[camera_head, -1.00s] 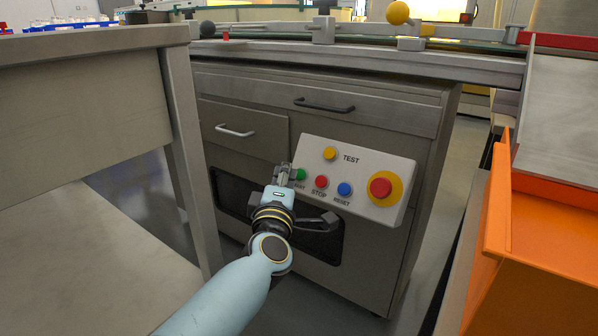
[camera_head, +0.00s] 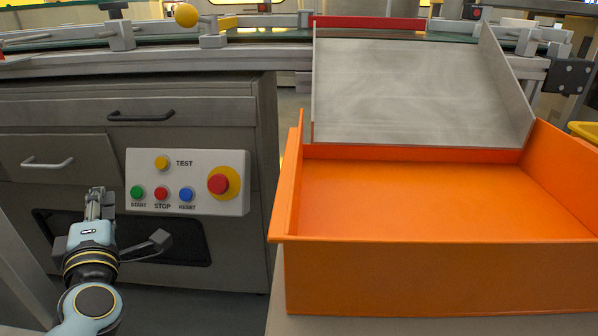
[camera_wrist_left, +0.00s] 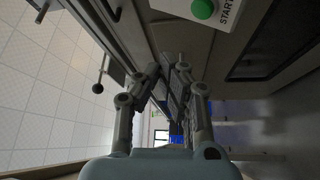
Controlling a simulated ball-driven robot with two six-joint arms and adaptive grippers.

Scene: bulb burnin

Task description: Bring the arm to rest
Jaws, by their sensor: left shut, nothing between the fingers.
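My left arm comes in at the lower left of the head view. Its gripper (camera_head: 101,197) is shut and empty, in front of the cabinet and just left of the button panel (camera_head: 208,172). The green START button (camera_head: 137,192) is a little to the right of the fingertips, apart from them in the picture. In the left wrist view the closed fingers (camera_wrist_left: 172,72) point away from the camera, with the green START button (camera_wrist_left: 203,9) at the top edge. My right gripper is not in view.
The panel also has a yellow TEST button (camera_head: 162,162), red STOP, blue RESET and a large red emergency button (camera_head: 223,184). An empty orange bin (camera_head: 436,277) stands at right below a grey chute (camera_head: 415,90). A conveyor with a yellow ball (camera_head: 186,15) runs behind.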

